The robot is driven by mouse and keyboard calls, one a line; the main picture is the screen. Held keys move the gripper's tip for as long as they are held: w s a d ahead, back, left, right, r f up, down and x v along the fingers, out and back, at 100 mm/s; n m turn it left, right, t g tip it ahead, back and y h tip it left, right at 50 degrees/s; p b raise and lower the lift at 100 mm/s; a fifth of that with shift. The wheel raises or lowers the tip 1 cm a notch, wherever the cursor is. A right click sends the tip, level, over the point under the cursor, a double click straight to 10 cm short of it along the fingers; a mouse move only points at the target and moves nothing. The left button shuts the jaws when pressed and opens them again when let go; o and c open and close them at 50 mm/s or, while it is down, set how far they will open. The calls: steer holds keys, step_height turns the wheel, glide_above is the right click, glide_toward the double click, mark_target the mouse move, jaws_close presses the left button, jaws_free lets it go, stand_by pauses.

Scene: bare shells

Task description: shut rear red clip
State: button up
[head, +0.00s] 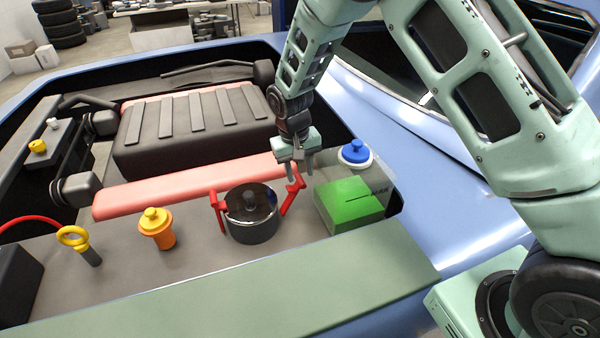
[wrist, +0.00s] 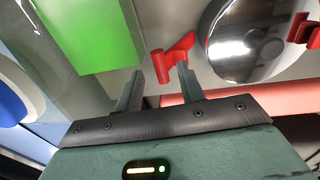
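A dark round canister (head: 251,228) with a shiny lid and a knob stands in the engine bay. A red clip (head: 291,197) on its right side leans outward, away from the wall. Another red clip (head: 217,211) is on its left side, closer to the wall. My gripper (head: 301,175) is over the upper end of the right clip. In the wrist view my gripper (wrist: 160,74) has its fingers apart, with the near red clip (wrist: 177,49) at the fingertips. I cannot tell whether they touch. The canister lid (wrist: 240,45) is beyond, at upper right.
A green box (head: 347,204) and a blue-capped reservoir (head: 355,154) stand close to the right of my gripper. An orange cap (head: 156,228) and a yellow dipstick ring (head: 73,237) are to the left. A red bar (head: 180,187) and black engine cover (head: 195,130) lie behind.

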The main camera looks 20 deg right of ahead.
mark_target(290, 188)
steer(key=shift+d+f, duration=0.1)
steer(key=shift+f, duration=1.1)
jaws_close()
steer(key=shift+a+r+h, duration=0.15)
steer(key=shift+a+h, duration=0.25)
steer(key=shift+a, duration=0.15)
steer(key=shift+a+r+h, duration=0.15)
steer(key=shift+a+h, duration=0.25)
steer(key=shift+a, duration=0.1)
steer(key=shift+a+r+h, duration=0.2)
steer(key=shift+a+h, duration=1.2)
steer(key=shift+a, duration=0.25)
steer(key=shift+a+b, duration=0.35)
steer(key=shift+a, duration=0.35)
steer(key=shift+s+a+f, duration=0.1)
steer(key=shift+a, duration=0.05)
